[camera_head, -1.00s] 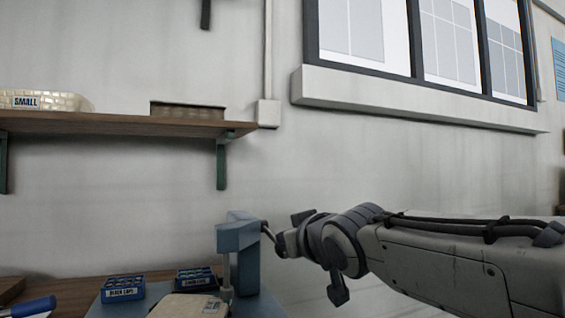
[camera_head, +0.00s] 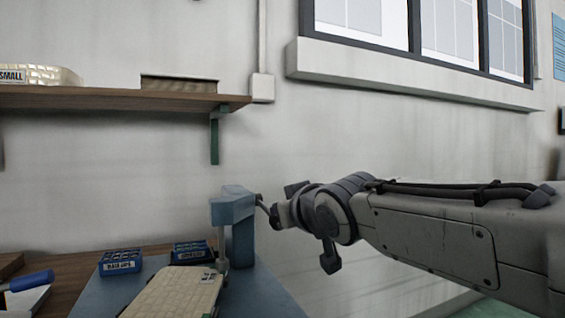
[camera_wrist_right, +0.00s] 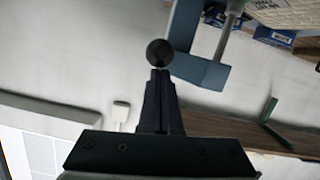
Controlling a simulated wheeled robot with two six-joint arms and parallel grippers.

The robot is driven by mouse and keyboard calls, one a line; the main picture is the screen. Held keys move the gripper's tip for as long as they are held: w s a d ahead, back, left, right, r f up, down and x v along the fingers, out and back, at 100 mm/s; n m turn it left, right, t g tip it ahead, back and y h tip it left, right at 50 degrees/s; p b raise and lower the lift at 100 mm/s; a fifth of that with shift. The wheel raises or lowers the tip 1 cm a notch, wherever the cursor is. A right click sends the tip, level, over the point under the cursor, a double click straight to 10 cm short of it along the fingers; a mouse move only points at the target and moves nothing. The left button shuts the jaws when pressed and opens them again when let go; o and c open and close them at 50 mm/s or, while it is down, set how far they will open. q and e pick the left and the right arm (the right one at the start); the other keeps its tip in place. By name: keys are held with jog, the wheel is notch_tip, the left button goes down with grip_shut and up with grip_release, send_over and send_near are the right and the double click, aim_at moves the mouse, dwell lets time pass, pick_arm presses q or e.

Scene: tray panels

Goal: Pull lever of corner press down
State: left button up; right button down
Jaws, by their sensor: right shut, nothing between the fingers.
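The blue corner press (camera_head: 238,225) stands upright on a blue base plate on the bench. It also shows in the right wrist view (camera_wrist_right: 186,30). Its short lever (camera_head: 262,204) sticks out on the right side and slopes down toward my right gripper. The lever's dark ball knob (camera_wrist_right: 160,52) shows in the right wrist view. My right gripper (camera_head: 275,214) is shut and empty. In the right wrist view its fingertips (camera_wrist_right: 160,73) are right at the knob; I cannot tell whether they touch it. My left gripper is out of view.
A cream woven panel (camera_head: 172,296) lies on the base plate (camera_head: 95,294) by the press. Two blue boxes (camera_head: 120,263) (camera_head: 190,251) stand behind it. A wooden shelf (camera_head: 110,99) is on the wall above.

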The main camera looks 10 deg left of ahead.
jog(key=s+d+r, duration=0.4)
jog(key=s+r, duration=0.2)
jog(key=s, duration=0.2)
jog(key=shift+s+d+r, duration=0.15)
jog(key=shift+s+d, duration=0.1)
jog(key=shift+d, duration=0.1)
